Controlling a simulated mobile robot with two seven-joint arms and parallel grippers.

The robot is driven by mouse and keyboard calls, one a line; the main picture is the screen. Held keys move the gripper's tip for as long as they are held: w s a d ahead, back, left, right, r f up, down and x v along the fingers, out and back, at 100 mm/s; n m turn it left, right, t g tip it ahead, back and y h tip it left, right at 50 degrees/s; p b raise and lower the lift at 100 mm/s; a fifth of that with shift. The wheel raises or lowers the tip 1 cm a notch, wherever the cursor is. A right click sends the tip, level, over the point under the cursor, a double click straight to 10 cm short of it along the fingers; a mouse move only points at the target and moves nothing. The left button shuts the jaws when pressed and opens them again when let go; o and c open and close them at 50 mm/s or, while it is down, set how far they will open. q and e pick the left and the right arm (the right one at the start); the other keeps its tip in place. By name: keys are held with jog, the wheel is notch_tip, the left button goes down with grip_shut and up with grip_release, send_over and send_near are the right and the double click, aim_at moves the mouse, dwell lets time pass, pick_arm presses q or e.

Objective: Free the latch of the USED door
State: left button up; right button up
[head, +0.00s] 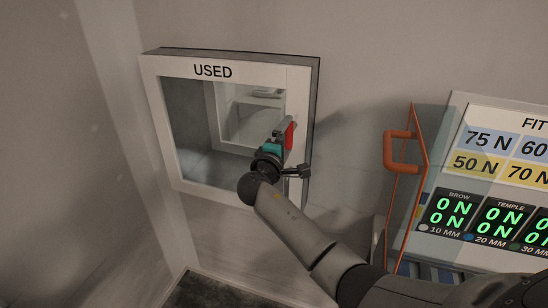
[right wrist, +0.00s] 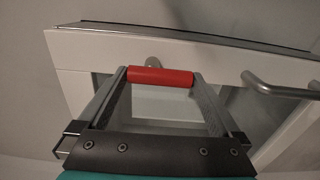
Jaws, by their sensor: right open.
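The USED door (head: 213,71) is a white-framed glass panel on the wall, and it looks shut. A red latch grip (head: 289,135) sits on its right frame, partly hidden by my right gripper (head: 283,131). In the right wrist view, the red grip (right wrist: 160,76) lies crosswise between the fingertips of my right gripper (right wrist: 160,79), nearly filling the gap. The jaws are open; whether a finger touches the grip I cannot tell. A grey round mount (right wrist: 153,61) shows behind the grip. My left gripper is in neither view.
A silver bar handle (right wrist: 285,90) stands out from the white frame at the right of the wrist view. Right of the door are an orange handle (head: 398,150) on an orange-edged panel and a FIT board (head: 490,165) with green readouts. The wall left of the door is bare.

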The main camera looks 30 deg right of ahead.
jog(key=b+v, duration=0.1)
jog(key=v, duration=1.2)
jog(key=shift+s+a, duration=0.2)
jog(key=shift+s, duration=0.05)
jog(key=s+a+f+n+g+y+b, duration=0.1)
jog(key=s+f+y+b, duration=0.15)
jog(key=f, duration=1.15)
jog(key=s+a+f+n+g+y+b, duration=0.1)
jog(key=s+a+f+g+y+b, duration=0.15)
jog(key=f, duration=1.15)
jog(key=s+a+f+y+b, duration=0.1)
jog(key=s+f+y+b, duration=0.2)
jog(key=f, duration=1.1)
jog(key=s+a+f+m+g+y+b, duration=0.1)
jog(key=s+f+m+g+y+b, duration=0.2)
jog(key=s+f, duration=1.1)
jog(key=s+a+f+m+g+y+b, duration=0.1)
jog(key=s+f+m+g+b, duration=0.3)
jog(key=s+f, duration=1.1)
jog(key=s+m+y, duration=0.1)
jog(key=s, duration=0.7)
jog(key=shift+s+a+y, duration=0.2)
jog(key=shift+a+y, duration=0.2)
